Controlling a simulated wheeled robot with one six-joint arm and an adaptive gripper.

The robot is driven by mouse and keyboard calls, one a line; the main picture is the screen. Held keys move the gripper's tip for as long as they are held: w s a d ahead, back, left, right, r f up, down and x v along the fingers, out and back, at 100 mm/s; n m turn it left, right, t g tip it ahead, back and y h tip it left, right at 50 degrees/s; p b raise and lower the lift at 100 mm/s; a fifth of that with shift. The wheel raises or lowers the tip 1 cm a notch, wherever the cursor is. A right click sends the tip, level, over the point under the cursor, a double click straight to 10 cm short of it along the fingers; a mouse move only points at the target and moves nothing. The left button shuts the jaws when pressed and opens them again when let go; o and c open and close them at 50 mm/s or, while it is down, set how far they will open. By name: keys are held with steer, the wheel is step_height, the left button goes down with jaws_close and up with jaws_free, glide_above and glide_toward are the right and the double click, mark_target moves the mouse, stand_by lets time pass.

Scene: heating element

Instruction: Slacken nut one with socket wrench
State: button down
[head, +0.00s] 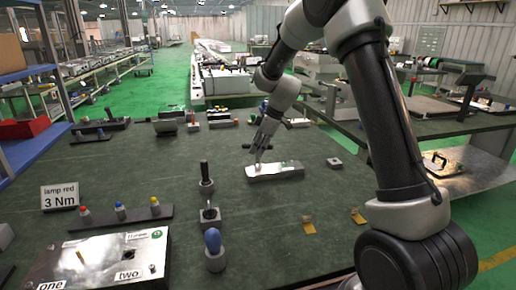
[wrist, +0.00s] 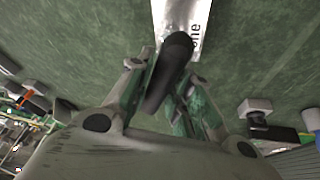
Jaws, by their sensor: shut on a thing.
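My gripper (head: 258,147) is above a light metal plate (head: 289,169) on the green table in the head view. In the wrist view my gripper (wrist: 164,82) is shut on a dark, rod-like tool (wrist: 178,46), apparently the socket wrench. The tool's rounded end overlaps the near part of the metal plate (wrist: 196,14), beside the printed word "one". I cannot tell whether the tool touches the plate or sits on a nut. Nut one is not distinguishable; the tool and fingers cover that area.
A metal box (head: 105,262) labelled "one" and "two" stands front left, beside a "lamp red 3 Nm" sign (head: 60,197).

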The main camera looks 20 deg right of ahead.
steer(key=shift+r, duration=1.1)
steer(key=shift+r, duration=0.1)
steer(key=shift+r, duration=1.9)
steer(key=shift+r, duration=0.15)
